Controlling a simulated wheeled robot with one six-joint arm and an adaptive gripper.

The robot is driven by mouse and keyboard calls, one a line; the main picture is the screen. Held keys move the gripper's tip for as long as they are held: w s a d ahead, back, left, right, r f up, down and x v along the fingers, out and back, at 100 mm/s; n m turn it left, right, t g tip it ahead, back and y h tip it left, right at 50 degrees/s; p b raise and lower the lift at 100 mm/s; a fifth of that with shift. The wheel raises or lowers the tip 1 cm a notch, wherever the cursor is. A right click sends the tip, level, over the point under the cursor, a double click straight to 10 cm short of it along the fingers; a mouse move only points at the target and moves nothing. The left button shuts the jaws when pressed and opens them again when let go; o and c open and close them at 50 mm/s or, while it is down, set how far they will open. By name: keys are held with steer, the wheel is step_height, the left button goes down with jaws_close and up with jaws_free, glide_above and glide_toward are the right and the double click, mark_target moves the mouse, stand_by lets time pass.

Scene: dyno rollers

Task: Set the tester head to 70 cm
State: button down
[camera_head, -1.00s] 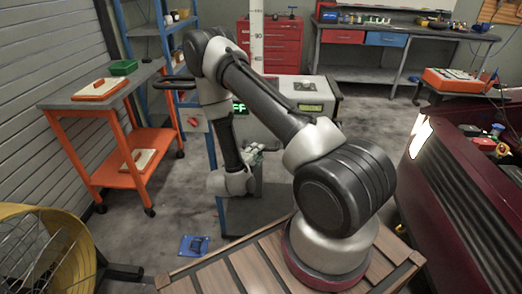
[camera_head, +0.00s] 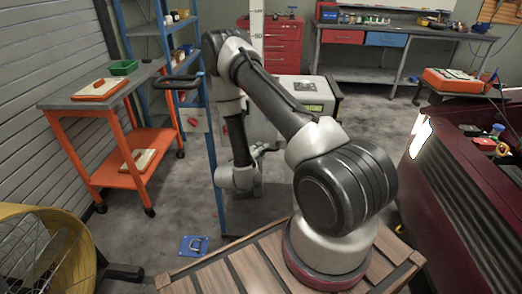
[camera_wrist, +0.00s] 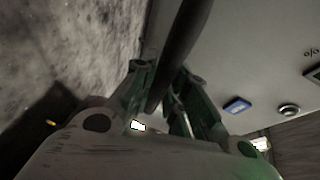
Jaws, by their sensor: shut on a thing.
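The tester head (camera_head: 318,92) is a grey box with a dark top and a pale label, standing behind my arm in the head view. A white scale column (camera_head: 257,20) with height marks rises behind it; the pointer reading is not visible. My gripper (camera_wrist: 165,80) is shut on a dark round bar (camera_wrist: 186,38) that runs between its fingers in the wrist view. In the head view my gripper (camera_head: 262,150) is low by the tester's front and partly hidden by my arm. The tester's panel (camera_wrist: 240,60) is right of the bar, with a blue button (camera_wrist: 238,105) and a round knob (camera_wrist: 289,111).
An orange cart (camera_head: 92,135) and a yellow fan (camera_head: 40,250) are at left. A dark red car (camera_head: 455,190) is at right. A blue plate (camera_head: 194,246) lies on the floor.

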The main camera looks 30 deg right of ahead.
step_height(320, 180, down, 13)
steer(key=shift+r, duration=0.2)
steer(key=c, duration=1.4)
jaws_free()
steer(key=v, duration=1.2)
